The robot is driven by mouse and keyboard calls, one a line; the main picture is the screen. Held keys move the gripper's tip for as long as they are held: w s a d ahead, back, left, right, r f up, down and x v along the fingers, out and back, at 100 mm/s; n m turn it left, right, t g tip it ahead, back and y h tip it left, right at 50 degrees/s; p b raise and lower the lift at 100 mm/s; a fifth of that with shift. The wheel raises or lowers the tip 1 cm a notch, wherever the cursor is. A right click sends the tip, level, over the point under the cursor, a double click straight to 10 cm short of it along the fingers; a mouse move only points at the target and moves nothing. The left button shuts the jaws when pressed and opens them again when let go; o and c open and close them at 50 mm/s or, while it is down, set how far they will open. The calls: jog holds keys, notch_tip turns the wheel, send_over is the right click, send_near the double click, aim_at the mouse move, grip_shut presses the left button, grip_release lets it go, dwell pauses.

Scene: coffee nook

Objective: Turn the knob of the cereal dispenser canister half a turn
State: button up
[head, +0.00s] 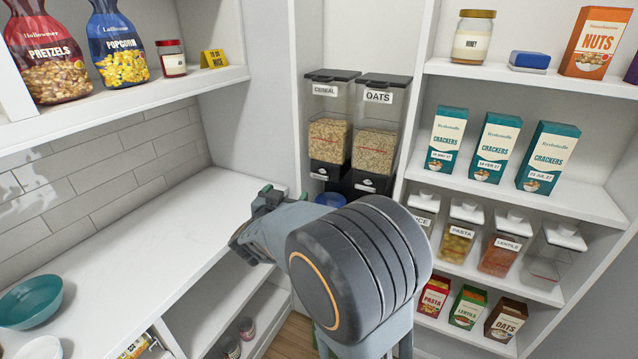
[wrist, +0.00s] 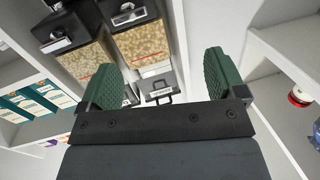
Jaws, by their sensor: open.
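The cereal dispenser canister (head: 330,135) stands in the tall shelf bay, left of the oats canister (head: 376,140). It has a dark lid, a CEREAL label, a clear body partly filled with grain and a black base (head: 326,172). The wrist view looks upside down, with the cereal canister (wrist: 145,42) right of the oats one (wrist: 78,65). Its black base (wrist: 125,12) has a pale front piece at the top edge; I cannot clearly make out the knob. My gripper (head: 280,196) is open and empty, in front of the dispensers and apart from them. Its green pads also show in the wrist view (wrist: 160,80).
A white counter (head: 150,235) lies to the left, with a teal bowl (head: 30,302). A blue round object (head: 330,200) is below the dispensers, partly behind my arm. Right shelves hold cracker boxes (head: 494,148) and labelled jars (head: 457,240). An upright panel (head: 412,130) borders the bay.

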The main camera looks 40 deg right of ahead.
aim_at(319, 177)
jog(key=w+d+g, duration=0.1)
jog(key=d, duration=0.3)
jog(key=w+d+f+m+h+p, duration=0.1)
jog(key=w+d, duration=0.1)
jog(key=d, duration=0.3)
jog(key=w+d+g+h+p, duration=0.1)
jog(key=w+d, duration=0.1)
jog(key=d, duration=0.3)
jog(key=shift+f+g, duration=0.15)
jog(key=shift+g, duration=0.15)
jog(key=c, duration=0.9)
jog(key=shift+a+f+m+b, duration=0.1)
jog(key=shift+m+b, duration=0.25)
jog(key=shift+m, duration=0.15)
